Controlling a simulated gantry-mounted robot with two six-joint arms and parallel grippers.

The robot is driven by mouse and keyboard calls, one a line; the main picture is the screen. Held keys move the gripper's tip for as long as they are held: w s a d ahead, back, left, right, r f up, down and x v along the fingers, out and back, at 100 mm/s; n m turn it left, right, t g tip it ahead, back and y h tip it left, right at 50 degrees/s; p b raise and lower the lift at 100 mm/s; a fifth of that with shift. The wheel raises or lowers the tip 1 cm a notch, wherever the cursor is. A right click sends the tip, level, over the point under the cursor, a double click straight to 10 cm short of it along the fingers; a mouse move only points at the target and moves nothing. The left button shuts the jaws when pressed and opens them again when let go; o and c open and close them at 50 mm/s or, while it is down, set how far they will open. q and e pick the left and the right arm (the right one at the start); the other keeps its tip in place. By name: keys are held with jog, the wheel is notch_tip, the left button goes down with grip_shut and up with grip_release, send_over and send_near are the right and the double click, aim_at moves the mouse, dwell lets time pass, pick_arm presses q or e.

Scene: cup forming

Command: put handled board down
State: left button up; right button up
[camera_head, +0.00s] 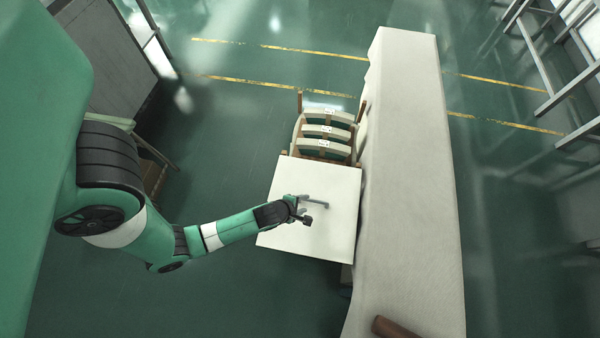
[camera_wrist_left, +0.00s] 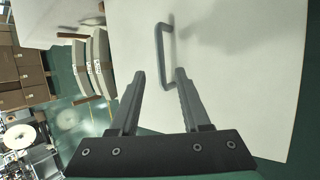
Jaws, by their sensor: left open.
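The handled board (camera_head: 335,235) is a pale square panel that lies flat beside the long white table, its face up. Its grey bar handle (camera_head: 322,204) stands near the middle of the face. The board (camera_wrist_left: 240,100) fills much of the left wrist view, with the U-shaped handle (camera_wrist_left: 158,55) just beyond the fingertips. My left gripper (camera_head: 303,211) is over the board close to the handle. Its two fingers (camera_wrist_left: 160,74) are apart, with the handle's near end between them in the picture. I cannot tell whether they touch it. What supports the board is hidden.
A long white-covered table (camera_head: 405,150) runs along the board's right side. Several curved pale pieces (camera_head: 325,130) stand in a wooden rack at the board's far edge. A brown cylinder (camera_head: 393,328) lies at the table's near end. Green floor (camera_head: 220,290) is clear at lower left.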

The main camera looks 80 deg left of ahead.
pick_arm(q)
jog(key=v, duration=0.3)
jog(key=shift+p, duration=0.3)
